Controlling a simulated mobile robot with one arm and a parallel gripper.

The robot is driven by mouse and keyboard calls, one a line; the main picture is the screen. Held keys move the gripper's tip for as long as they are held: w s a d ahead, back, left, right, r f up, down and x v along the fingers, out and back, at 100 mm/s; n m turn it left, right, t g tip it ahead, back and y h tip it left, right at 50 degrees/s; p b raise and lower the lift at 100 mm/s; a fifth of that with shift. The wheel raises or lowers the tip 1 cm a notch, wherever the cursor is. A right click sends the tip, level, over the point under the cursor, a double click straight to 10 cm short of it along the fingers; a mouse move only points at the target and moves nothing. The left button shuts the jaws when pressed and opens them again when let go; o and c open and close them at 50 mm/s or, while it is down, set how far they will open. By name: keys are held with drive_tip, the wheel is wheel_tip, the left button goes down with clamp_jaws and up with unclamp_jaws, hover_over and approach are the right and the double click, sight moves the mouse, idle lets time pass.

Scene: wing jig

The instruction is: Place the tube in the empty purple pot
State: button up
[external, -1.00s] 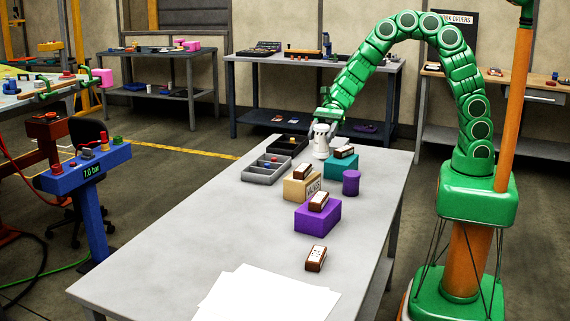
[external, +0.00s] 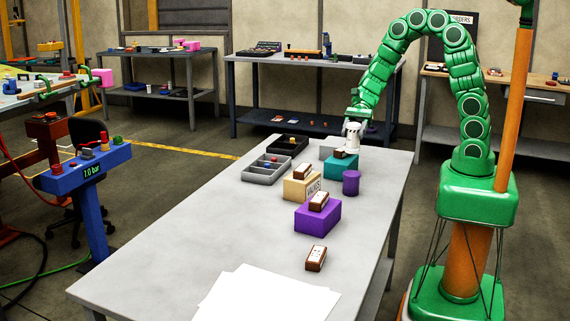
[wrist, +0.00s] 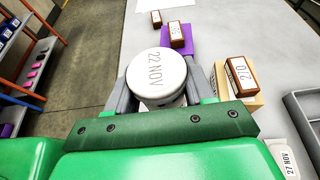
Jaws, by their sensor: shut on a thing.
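My gripper (external: 354,124) is shut on a white round-topped thing (external: 353,134), which I take to be the tube. Its top reads "22 NOV" in the wrist view (wrist: 157,72), between the two grey fingers of my gripper (wrist: 160,92). In the external view it is over the far part of the table, behind the teal box; its lower end is partly hidden. The purple pot (external: 351,183) stands upright on the table, right of the teal box and nearer the camera, apart from my gripper. Its inside is not visible.
A teal box (external: 339,169), a tan box (external: 296,190) and a purple box (external: 317,218) carry brown labelled blocks. Another brown block (external: 316,258) lies on the table. A grey compartment tray (external: 262,178) and a black tray (external: 286,150) stand left. The table's left side is clear.

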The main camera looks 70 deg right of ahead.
sight(353, 152)
drive_tip(key=shift+s+d+f, duration=0.1)
drive_tip(key=shift+d+f, duration=0.1)
drive_tip(key=shift+f, duration=3.8)
drive_tip(key=shift+f, duration=0.1)
drive_tip(key=o, duration=1.1)
